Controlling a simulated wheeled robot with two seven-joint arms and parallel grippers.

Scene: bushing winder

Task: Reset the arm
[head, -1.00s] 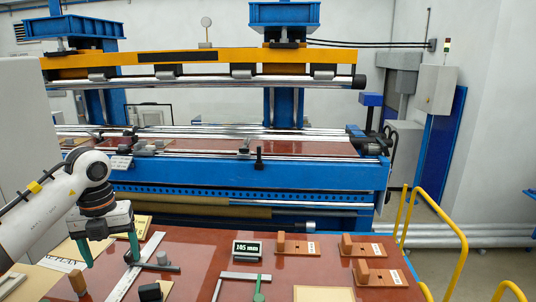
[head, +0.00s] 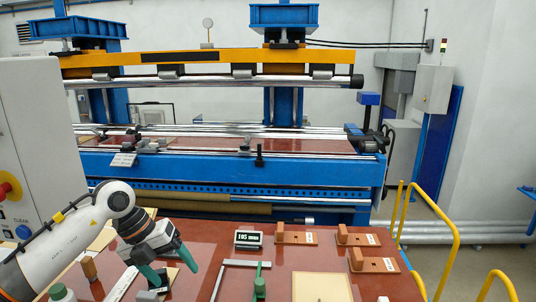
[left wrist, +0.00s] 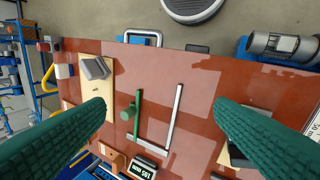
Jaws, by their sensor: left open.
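My left arm comes in from the left in the head view. Its left gripper (head: 177,276) has two green fingers spread apart and tilted down over the left part of the red table (head: 215,240). In the left wrist view the gripper (left wrist: 159,105) is open and empty, with red tabletop and tools showing between the fingers. My right gripper is not in view.
Wooden blocks (head: 295,236) and a 105 mm display (head: 248,239) stand on the table. A tan board (head: 322,287) lies at the front. The blue winding machine (head: 230,170) stands behind. A grey cabinet (head: 35,120) is at left, yellow rails (head: 440,207) at right.

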